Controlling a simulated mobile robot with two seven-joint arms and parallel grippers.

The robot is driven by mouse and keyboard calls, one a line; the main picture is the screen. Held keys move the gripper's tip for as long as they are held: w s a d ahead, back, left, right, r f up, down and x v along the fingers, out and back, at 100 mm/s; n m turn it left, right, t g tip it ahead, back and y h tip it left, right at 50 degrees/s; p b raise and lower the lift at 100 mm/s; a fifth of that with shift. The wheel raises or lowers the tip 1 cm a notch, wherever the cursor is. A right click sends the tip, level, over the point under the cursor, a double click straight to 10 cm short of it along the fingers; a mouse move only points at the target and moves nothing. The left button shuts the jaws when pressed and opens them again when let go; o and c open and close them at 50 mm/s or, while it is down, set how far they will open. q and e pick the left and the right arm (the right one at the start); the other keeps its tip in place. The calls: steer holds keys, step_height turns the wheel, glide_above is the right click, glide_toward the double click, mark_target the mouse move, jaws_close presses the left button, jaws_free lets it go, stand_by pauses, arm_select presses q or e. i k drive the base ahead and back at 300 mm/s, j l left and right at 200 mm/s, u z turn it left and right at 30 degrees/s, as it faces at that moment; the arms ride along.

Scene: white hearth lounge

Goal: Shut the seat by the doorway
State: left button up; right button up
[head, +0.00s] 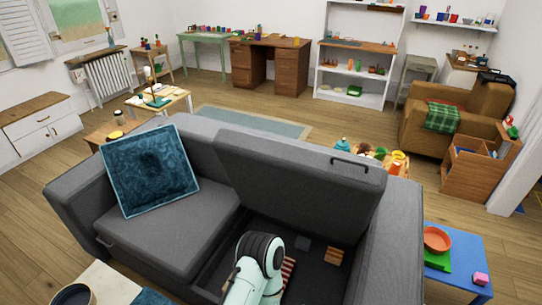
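The grey sofa (75,195) has two seats. Its right-hand seat (300,183) is raised like a lid, tilted up against the back, with a dark handle (350,163) near its upper edge. The storage space (318,278) below stands open. In it lie a small grey item (304,243), a brown-orange block (334,256) and a red-and-white striped item (288,268). The left-hand seat (165,240) is down. One of my arms, pale green with a dark joint, reaches over the front of the open space. I see no fingers of either gripper.
A blue cushion (150,170) leans on the left-hand seat. A blue side table (460,250) with an orange bowl (437,239) stands right of the sofa. A pale table (105,285) is at the lower left. A brown armchair (455,110) stands farther back right.

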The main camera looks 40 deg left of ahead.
mark_target(336, 198)
steer(key=u, duration=1.4)
